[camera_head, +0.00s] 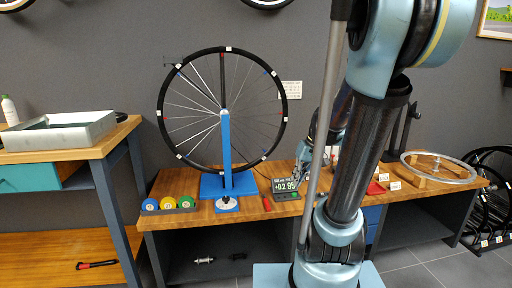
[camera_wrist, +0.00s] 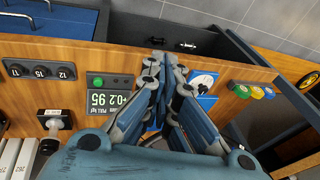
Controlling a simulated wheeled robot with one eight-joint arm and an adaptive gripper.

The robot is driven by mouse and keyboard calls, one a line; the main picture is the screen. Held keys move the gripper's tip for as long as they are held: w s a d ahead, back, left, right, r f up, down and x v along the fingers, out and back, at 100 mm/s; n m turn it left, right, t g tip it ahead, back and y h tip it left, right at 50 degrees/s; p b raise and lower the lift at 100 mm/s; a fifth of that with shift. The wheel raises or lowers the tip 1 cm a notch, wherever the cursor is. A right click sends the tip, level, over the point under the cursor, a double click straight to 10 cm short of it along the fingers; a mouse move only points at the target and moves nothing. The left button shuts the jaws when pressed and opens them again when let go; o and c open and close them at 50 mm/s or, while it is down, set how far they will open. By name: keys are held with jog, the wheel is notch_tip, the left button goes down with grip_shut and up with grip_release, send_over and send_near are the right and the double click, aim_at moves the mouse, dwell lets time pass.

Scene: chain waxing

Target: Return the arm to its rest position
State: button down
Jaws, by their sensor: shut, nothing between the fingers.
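My gripper (camera_wrist: 165,62) is shut and empty in the wrist view, its fingertips above the wooden workbench (camera_wrist: 215,75). In the head view my gripper (camera_head: 304,160) shows partly behind my own arm links, over the bench near the digital display (camera_head: 286,186). The display (camera_wrist: 110,96) also lies left of the fingers in the wrist view. My arm rises through the right half of the head view and hides part of the bench.
A wheel (camera_head: 158,112) stands on a blue stand (camera_head: 227,150). A metal tray (camera_head: 60,140) is on the left table. Floor shows at right.

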jog(key=s+d+f+m+h, duration=0.1)
jog(key=s+f, duration=0.1)
jog(key=s, duration=0.5)
jog(key=s+d+f+m+h, duration=0.1)
jog(key=s+d+f+h, duration=0.1)
jog(key=s, duration=0.5)
jog(key=shift+s+d+t, duration=0.15)
jog(key=shift+s+t, duration=0.15)
jog(key=shift+s, duration=0.05)
